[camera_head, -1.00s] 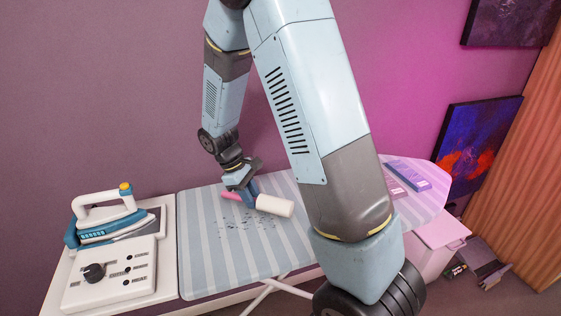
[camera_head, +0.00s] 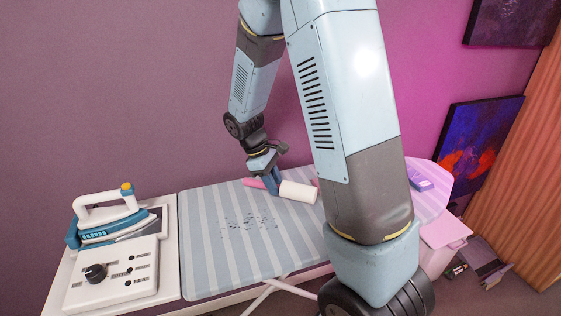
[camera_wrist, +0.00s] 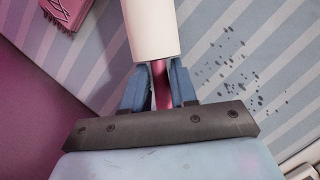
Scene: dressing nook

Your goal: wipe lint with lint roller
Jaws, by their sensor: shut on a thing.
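The lint roller has a white cylinder (camera_head: 299,192) and a pink handle (camera_head: 253,183). My gripper (camera_head: 272,183) is shut on the handle, just behind the white cylinder. In the wrist view the blue fingers of my gripper (camera_wrist: 158,92) close on the pink handle, and the white cylinder (camera_wrist: 151,28) points away from them. The roller is over the far side of the striped ironing board (camera_head: 205,255); I cannot tell whether it touches. Dark lint specks (camera_head: 248,222) lie on the board, left of and nearer than the roller. The lint (camera_wrist: 232,70) also shows right of my fingers in the wrist view.
A blue and white iron (camera_head: 105,222) rests at the board's left end, behind a white panel with a black knob (camera_head: 95,273). A purple box (camera_head: 418,180) lies at the right end. A pink spiral-bound item (camera_wrist: 66,12) shows in the wrist view. My arm hides part of the board.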

